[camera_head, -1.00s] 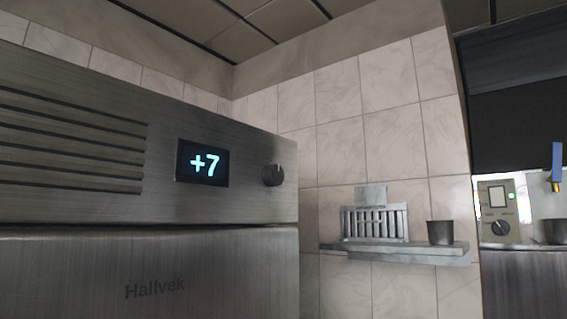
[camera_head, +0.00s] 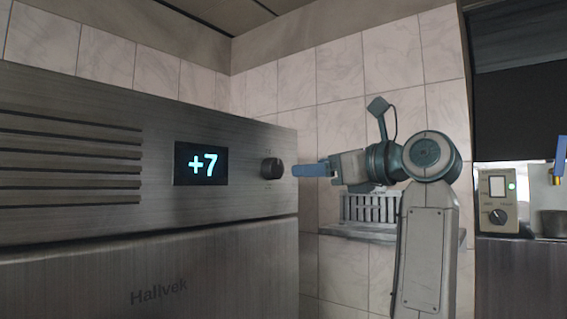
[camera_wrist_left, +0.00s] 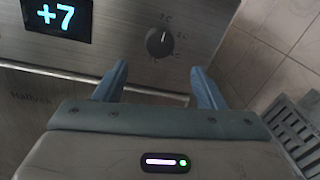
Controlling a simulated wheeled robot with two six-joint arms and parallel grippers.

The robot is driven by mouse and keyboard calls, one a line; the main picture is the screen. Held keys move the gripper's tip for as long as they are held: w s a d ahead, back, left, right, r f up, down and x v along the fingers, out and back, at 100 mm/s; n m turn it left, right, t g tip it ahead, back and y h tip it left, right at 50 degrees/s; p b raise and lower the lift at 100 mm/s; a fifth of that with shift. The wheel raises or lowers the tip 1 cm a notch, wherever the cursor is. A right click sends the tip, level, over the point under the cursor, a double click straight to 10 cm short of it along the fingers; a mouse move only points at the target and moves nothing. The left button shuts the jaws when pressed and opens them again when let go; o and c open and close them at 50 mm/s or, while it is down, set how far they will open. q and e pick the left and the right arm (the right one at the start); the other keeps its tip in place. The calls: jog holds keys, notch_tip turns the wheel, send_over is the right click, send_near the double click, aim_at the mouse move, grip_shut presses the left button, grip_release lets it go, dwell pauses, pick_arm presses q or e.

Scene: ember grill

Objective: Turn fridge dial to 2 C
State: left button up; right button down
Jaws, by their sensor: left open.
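The fridge dial (camera_head: 272,168) is a dark round knob on the steel front panel, right of the lit display (camera_head: 202,163), which reads +7. My right gripper is not in view.
The fridge door (camera_head: 230,275) lies below the panel, and vent slots (camera_head: 70,158) are at its left. A wall shelf with a metal rack (camera_head: 360,207) is behind my arm. A control box with a dial (camera_head: 497,215) stands far right. Tiled wall fills the back.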

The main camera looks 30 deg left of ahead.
aim_at(278, 169)
pick_arm(q)
jog(key=a+p, duration=0.1)
jog(key=a, duration=0.1)
jog(key=a+p, duration=0.1)
jog(key=a, duration=0.2)
jog(key=w+a+p, duration=0.1)
jog(key=a, duration=0.2)
jog(key=shift+r+p, duration=0.2)
jog(key=shift+p, duration=0.2)
jog(key=shift+w+a+f, duration=0.15)
jog(key=shift+a+f, duration=0.05)
jog(key=shift+a, duration=0.35)
jog(key=c, duration=1)
